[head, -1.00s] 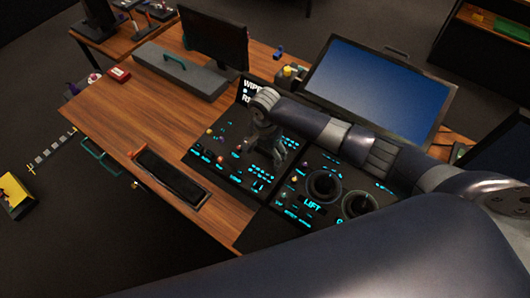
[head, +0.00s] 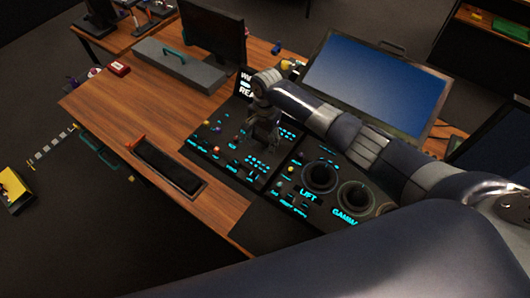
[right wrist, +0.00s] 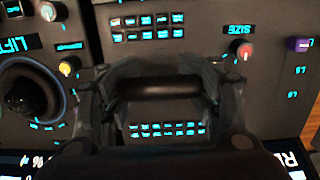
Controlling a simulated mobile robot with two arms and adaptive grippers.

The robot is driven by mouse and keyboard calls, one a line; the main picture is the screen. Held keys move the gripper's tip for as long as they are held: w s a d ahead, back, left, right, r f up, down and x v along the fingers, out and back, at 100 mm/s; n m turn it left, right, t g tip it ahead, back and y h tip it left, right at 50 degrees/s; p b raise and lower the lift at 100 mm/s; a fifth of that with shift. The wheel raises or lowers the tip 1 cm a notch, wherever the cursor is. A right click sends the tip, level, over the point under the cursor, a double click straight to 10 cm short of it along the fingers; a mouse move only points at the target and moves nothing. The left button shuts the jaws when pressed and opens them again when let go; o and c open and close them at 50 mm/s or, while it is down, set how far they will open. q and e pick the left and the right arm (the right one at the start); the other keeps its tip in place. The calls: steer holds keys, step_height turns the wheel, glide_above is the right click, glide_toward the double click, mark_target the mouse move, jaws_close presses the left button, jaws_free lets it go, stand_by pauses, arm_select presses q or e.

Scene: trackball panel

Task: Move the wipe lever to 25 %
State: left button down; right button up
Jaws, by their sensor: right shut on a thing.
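The wipe lever (right wrist: 160,88) shows in the right wrist view as a dark horizontal bar handle above the black panel. My right gripper (right wrist: 160,92) is shut on it, with one finger at each end of the bar. In the head view my right gripper (head: 263,132) points down at the left part of the control panel (head: 225,150) and hides the lever. A small display (head: 245,84) behind it is partly covered by my wrist; its percentage cannot be read. My left gripper is not in view.
Two trackballs, one above the LIFT label (head: 320,177) and one at GAMMA (head: 355,196), sit right of the gripper. Several lit buttons and small knobs surround it. A large blue screen (head: 380,85) stands behind. A dark tray (head: 167,165) lies on the wooden desk at left.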

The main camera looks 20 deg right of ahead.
steer(key=shift+w+d+r+g+y, duration=0.2)
steer(key=shift+r+g+y, duration=0.1)
steer(key=shift+y, duration=0.1)
steer(key=shift+w, duration=0.1)
steer(key=o, duration=1.7)
steer(key=shift+r, duration=0.15)
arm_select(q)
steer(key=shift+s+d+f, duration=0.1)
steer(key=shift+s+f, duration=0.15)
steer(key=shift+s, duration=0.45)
arm_select(e)
steer(key=r, duration=0.3)
steer(key=w+d+r, duration=0.1)
steer(key=r, duration=0.3)
steer(key=d+r, duration=0.1)
steer(key=r, duration=0.3)
steer(key=shift+w+r, duration=0.2)
